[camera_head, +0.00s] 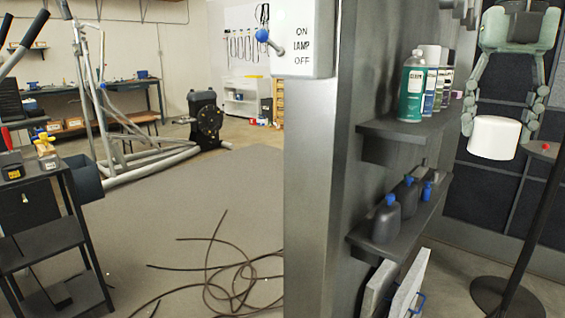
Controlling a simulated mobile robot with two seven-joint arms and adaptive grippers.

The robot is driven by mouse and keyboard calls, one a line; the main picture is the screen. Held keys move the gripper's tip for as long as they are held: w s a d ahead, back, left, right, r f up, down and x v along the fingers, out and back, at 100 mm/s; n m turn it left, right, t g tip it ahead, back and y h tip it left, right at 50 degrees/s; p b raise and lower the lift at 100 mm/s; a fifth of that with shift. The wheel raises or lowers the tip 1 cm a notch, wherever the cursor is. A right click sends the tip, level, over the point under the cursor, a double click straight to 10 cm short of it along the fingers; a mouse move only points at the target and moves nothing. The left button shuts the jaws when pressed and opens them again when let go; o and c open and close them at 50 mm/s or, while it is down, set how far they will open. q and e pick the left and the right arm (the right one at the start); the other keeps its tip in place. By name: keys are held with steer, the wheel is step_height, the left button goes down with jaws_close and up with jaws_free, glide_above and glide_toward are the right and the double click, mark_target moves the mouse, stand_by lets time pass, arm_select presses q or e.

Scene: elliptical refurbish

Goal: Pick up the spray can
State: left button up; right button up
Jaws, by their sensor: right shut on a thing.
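A green spray can (411,87) with a white label stands upright at the front of a dark upper shelf (395,135). More cans (430,80) with dark and white bodies stand in a row behind it. My right gripper (494,140), pale grey-green, hangs at the upper right with its fingers pointing down. It is shut on a white cylinder (494,138), held in the air right of the shelf and apart from the cans. I cannot tell what the cylinder is. My left gripper is not in view.
A lower shelf holds dark bottles with blue caps (386,218). A grey pillar (312,180) with a lamp switch box (308,40) stands left of the shelves. A black pole stand (528,225) is at the right. Dark cables (235,285) lie on the floor.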

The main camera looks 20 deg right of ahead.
steer(key=w+a+r+m, duration=0.2)
steer(key=a+r+m, duration=0.2)
steer(key=a, duration=0.5)
steer(key=shift+w+r, duration=0.3)
steer(key=shift+r, duration=0.95)
